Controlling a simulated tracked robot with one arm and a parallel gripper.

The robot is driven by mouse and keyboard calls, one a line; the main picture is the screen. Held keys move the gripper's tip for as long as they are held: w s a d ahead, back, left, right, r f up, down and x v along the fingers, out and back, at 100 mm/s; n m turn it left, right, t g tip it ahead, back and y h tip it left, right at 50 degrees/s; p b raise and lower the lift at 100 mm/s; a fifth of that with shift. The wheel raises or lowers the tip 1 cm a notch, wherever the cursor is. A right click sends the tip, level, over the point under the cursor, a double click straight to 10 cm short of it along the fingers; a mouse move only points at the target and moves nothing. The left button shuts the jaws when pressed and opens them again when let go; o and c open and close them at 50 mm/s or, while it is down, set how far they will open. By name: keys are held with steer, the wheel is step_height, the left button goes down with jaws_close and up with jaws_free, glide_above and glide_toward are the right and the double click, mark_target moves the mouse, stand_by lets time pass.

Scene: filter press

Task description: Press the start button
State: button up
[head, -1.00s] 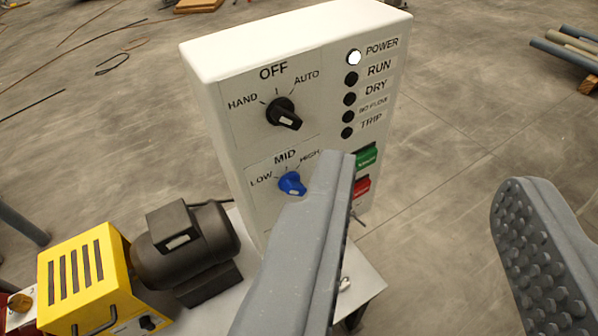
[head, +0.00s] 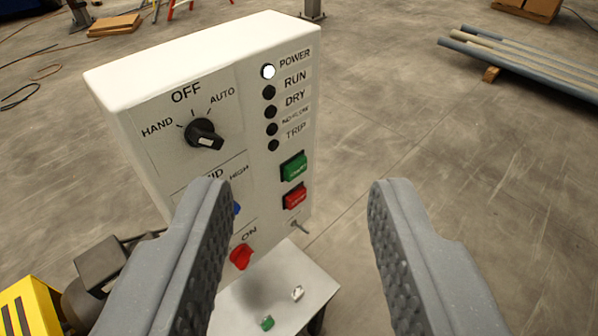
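A white control box (head: 215,60) stands upright, left of the middle. A green button (head: 293,167) is on its right side, below the row of lamps; its label is too small to read surely. A red button (head: 294,197) sits just below it. The POWER lamp (head: 268,71) is lit white; the RUN lamp (head: 269,92) and the others below it are dark. My gripper (head: 298,190) is open and empty, its fingers wide apart in front of the box. The green button shows between the fingers. The left finger partly hides the blue MID knob (head: 236,208).
A black OFF knob (head: 204,135) and a red ON switch (head: 241,256) are also on the panel. A small toggle (head: 299,227) sticks out below the red button. A yellow unit (head: 30,308) stands lower left. Pipes (head: 520,62) lie far right. The floor right of the box is clear.

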steer(key=shift+c, duration=0.4)
jaws_close()
stand_by(1.2)
